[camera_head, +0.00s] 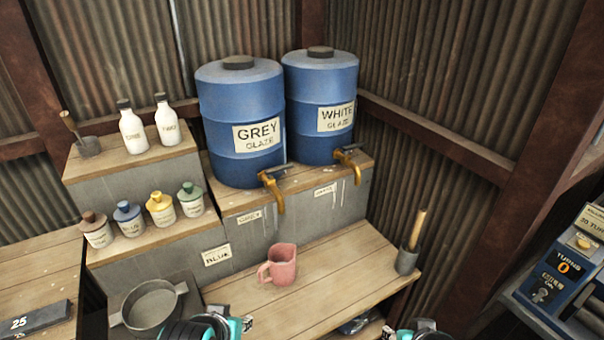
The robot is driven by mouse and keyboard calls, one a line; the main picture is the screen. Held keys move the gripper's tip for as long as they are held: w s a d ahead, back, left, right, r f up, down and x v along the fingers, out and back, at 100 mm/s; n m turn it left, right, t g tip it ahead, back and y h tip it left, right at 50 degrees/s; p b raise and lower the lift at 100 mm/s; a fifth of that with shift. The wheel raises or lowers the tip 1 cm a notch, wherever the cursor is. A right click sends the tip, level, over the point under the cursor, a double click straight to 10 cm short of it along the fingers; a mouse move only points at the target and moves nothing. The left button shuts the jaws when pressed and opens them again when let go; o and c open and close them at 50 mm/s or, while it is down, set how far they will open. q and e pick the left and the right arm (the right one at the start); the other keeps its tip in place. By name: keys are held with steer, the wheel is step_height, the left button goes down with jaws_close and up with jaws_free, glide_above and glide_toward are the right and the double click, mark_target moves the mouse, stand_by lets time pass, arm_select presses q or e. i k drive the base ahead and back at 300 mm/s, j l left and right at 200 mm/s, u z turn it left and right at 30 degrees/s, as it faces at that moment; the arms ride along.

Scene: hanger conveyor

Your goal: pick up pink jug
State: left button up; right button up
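The pink jug (283,265) stands upright on the wooden bench (345,264), with its handle toward the left. My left gripper (240,325) is at the bottom edge of the head view, in front of and left of the jug, and apart from it. My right gripper (393,332) is at the bottom edge, right of the jug and also apart from it. Only small parts of both grippers show, so their opening cannot be made out.
A grey pot (150,306) sits left of the jug. Blue GREY (240,110) and WHITE (320,90) glaze barrels with brass taps stand behind. A grey cup with a wooden handle (407,260) stands at the bench's right end. The bench right of the jug is clear.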

mark_target(282, 255)
steer(key=l+u, duration=0.3)
steer(key=l, duration=0.45)
steer(key=l+u, duration=0.3)
steer(key=l, duration=0.4)
steer(key=k, duration=0.05)
